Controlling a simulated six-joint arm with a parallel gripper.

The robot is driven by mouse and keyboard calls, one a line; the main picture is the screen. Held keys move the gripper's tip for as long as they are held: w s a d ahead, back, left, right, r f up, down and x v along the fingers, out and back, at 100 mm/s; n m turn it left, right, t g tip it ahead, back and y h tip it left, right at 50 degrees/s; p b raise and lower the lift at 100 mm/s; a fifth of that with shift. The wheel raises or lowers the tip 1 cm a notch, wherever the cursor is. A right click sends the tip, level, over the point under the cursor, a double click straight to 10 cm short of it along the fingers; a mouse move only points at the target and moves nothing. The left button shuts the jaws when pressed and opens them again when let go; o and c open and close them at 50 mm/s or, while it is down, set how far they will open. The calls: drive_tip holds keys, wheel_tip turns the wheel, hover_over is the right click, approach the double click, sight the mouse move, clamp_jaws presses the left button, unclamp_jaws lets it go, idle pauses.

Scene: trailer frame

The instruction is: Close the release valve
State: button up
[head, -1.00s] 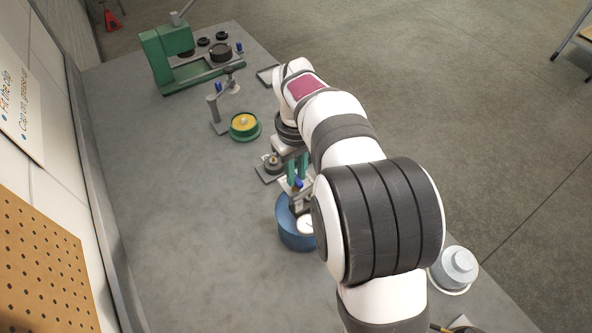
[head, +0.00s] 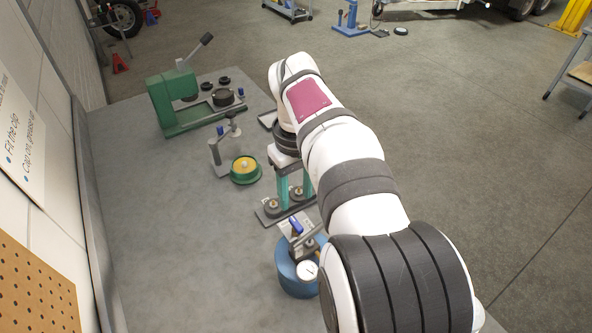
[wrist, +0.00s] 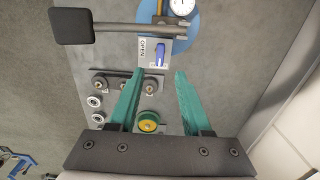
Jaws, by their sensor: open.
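The release valve is a small blue lever (head: 296,226) on a light plate of the blue round pump (head: 290,277) with a dial gauge (head: 307,270). In the wrist view the blue lever (wrist: 159,55) stands upright in the picture, beside a sideways "OPEN" label (wrist: 142,48). I cannot tell its exact setting. My gripper (head: 295,202) is open and empty, with teal fingers. In the head view it is just behind the valve, over a plate with brass round parts. In the wrist view the gripper (wrist: 160,73) has its fingertips apart, below the lever, not touching it.
A pump handle bar with a black grip (wrist: 71,26) crosses the wrist view's upper left. The brass-part plate (head: 267,222) lies beneath my gripper. A green pot with yellow top (head: 244,168) and a green press (head: 178,100) stand further back. The bench's left side is clear.

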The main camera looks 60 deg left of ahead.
wheel_tip(320, 180, up, 7)
drive_tip(key=shift+r, duration=0.2)
drive_tip(key=w+d+m, duration=0.2)
drive_tip(key=d+m, duration=0.2)
drive_tip(key=d, duration=0.5)
drive_tip(key=w+d+r+m, duration=0.1)
drive_tip(key=w+d+m, duration=0.25)
drive_tip(key=d, duration=0.55)
drive_tip(key=w+d+m, duration=0.2)
drive_tip(key=d+m, duration=0.2)
drive_tip(key=d, duration=0.5)
drive_tip(key=s+d+f+m+y, duration=0.1)
drive_tip(key=s+d+f+m, duration=0.8)
drive_tip(key=s+d+m, duration=0.3)
drive_tip(key=shift+s+d+f+y, duration=0.15)
drive_tip(key=shift+s+d+y, duration=0.3)
drive_tip(key=shift+d, duration=0.75)
